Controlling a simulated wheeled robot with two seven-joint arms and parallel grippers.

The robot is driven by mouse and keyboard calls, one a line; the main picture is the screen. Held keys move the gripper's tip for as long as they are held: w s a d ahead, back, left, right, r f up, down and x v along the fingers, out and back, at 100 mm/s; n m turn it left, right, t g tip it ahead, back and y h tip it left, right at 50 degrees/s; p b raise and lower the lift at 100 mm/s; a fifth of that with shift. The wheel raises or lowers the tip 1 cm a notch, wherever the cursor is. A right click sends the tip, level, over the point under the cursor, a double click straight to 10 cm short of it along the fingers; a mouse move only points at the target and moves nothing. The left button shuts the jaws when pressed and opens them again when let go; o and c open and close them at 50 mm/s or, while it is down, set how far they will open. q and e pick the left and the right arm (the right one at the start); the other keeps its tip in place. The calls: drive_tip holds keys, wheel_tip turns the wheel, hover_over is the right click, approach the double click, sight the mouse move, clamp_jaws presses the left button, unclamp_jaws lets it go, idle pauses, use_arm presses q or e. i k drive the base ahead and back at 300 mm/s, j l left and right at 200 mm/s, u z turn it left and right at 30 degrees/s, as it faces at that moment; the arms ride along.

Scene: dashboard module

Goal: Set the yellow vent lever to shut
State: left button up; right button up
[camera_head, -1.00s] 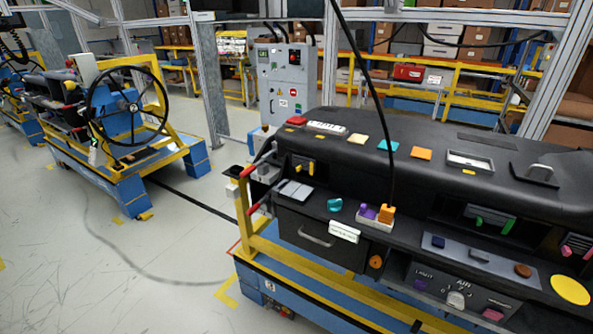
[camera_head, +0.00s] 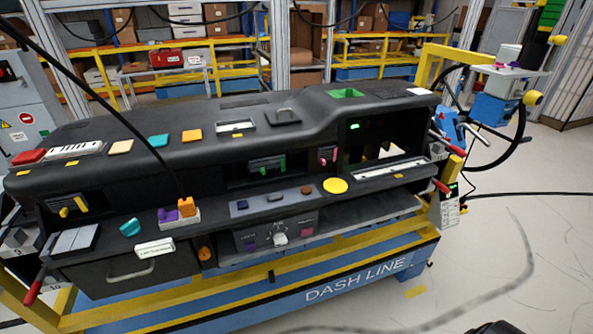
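The yellow vent lever (camera_head: 79,204) is on the air vent (camera_head: 67,206) at the left end of the black dashboard module (camera_head: 230,105). It is small, and a second yellow piece shows just left of it. I cannot tell its exact setting from here. Other vents carry green levers (camera_head: 264,169) in the middle and pink levers (camera_head: 327,158) to the right.
The dashboard stands on a blue and yellow frame (camera_head: 350,283). Below the left vent are a drawer (camera_head: 130,270) and a shelf with a teal knob (camera_head: 130,227) and purple and orange blocks. A black cable (camera_head: 90,95) hangs across the left.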

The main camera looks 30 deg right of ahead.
sight(65, 210)
drive_tip(key=z, duration=0.55)
drive_tip(key=u, duration=1.25)
